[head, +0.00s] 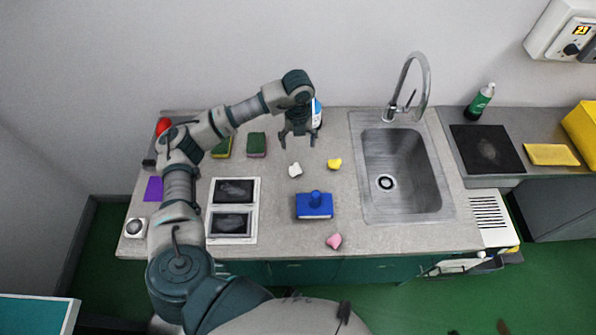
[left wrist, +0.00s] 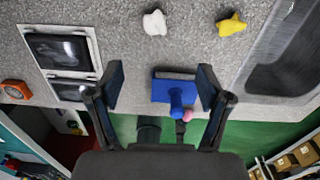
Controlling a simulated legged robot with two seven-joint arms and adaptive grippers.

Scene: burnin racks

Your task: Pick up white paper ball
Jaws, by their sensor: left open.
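The white paper ball (head: 295,170) lies on the grey counter (head: 290,222), near its middle. It also shows at the top of the left wrist view (left wrist: 155,23), beyond my open fingers. My left gripper (head: 298,139) is open and empty, its fingers pointing down above the counter. In the head view it appears just behind the ball, apart from it. In the left wrist view the gripper (left wrist: 160,90) has its two fingers spread wide with nothing between them touching. My right gripper is not in view.
A yellow crumpled piece (head: 334,164) lies right of the ball, a blue block with a knob (head: 314,206) in front, and a pink piece (head: 334,241) near the front edge. Sponges (head: 257,145) and a bottle (head: 317,112) stand behind. The sink (head: 402,175) is at right.

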